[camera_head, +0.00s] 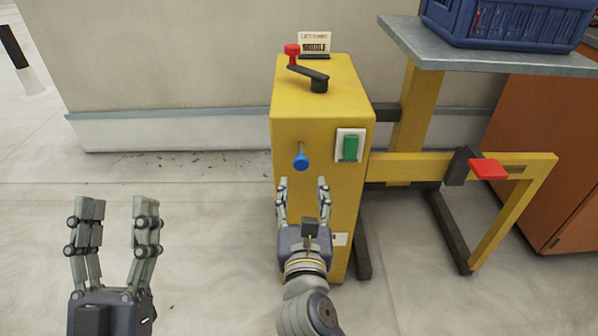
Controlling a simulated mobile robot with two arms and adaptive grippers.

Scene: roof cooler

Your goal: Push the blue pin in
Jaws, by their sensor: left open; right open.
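The blue pin (301,162) has a round blue knob and sticks out of the front face of a yellow machine box (322,130), with a thin stem showing above the knob. My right gripper (303,183) is open and empty in front of the box, just below the knob. Its fingers point up towards the pin, one on each side of the knob's line, and no contact shows. My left gripper (118,208) is open and empty over the floor, well to the left of the box.
A green switch (351,148) sits right of the pin. A black crank with a red knob (292,50) and a small sign (315,43) are on top of the box. At the right are a yellow frame with a red pedal (488,169) and a blue crate (505,22) on a grey tabletop (415,48).

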